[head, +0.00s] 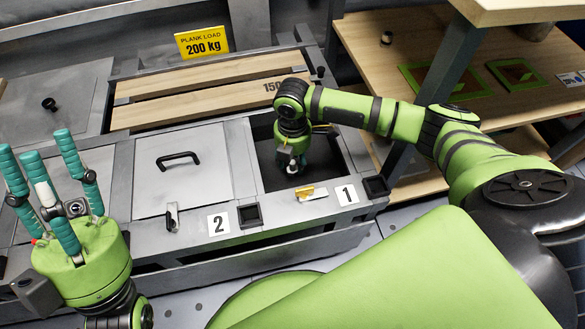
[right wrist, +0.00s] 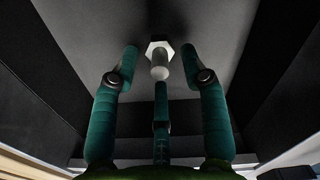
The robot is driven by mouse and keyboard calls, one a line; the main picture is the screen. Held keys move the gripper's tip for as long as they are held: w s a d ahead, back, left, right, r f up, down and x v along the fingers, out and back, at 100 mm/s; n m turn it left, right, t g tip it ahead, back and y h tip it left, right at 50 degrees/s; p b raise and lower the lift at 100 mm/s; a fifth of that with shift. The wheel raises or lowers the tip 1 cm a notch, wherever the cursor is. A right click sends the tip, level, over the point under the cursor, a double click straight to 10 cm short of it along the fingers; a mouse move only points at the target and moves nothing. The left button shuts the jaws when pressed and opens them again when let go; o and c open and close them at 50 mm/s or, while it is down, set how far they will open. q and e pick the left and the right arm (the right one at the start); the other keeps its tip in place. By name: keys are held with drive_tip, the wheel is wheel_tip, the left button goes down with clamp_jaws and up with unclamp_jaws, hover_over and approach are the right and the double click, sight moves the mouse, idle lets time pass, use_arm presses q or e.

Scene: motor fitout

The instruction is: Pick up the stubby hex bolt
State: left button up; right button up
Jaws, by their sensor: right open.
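The stubby hex bolt (right wrist: 159,66) shows in the right wrist view. It has a pale hex head on the dark floor of a bin, and its short shank points up at the camera. My right gripper (head: 293,161) reaches down into open compartment 1 (head: 262,133) in the head view. Its teal fingers are open around the bolt in the right wrist view, with gaps visible at both sides. I cannot tell whether the lower middle finger touches the shank. My left gripper (head: 35,160) is open and empty at the left, its fingers pointing up.
Compartment 2 is closed by a grey lid with a black handle (head: 178,157). A plank rack (head: 205,95) with a yellow load sign (head: 202,42) lies behind. Wooden shelves (head: 410,45) stand at the right. The bin walls surround my right gripper closely.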

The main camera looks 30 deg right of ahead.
clamp_jaws()
drive_tip(key=shift+r, duration=0.15)
